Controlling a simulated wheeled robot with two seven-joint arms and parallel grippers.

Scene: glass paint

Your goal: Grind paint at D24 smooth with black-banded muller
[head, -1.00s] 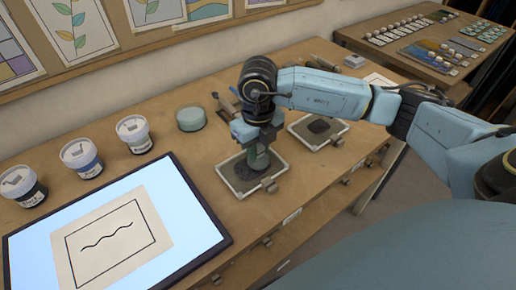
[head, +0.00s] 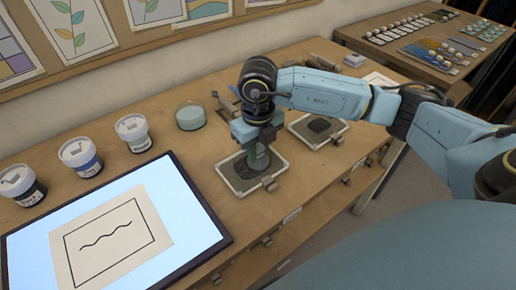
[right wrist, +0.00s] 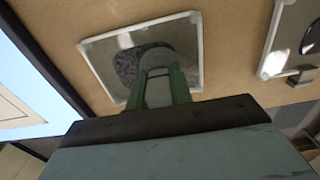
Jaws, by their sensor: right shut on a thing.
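My right gripper (head: 257,152) points down over the nearer white-framed grinding slab (head: 228,177), its green fingers shut on a muller. The muller (right wrist: 156,62) shows in the right wrist view as a grey, rounded piece between the fingers, its base over the slab. Its band colour cannot be made out. A dark, speckled paint patch (right wrist: 128,68) lies on the slab beside and partly behind the muller. Whether the base touches the slab is hard to tell. No D24 label is readable. My left gripper is not in view.
A second framed slab (head: 300,127) with a dark patch (head: 320,125) lies to the right. A lit panel (head: 195,225) with a drawing is at front left. Several lidded jars (head: 133,133) and a round green tub (head: 190,117) stand behind and left.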

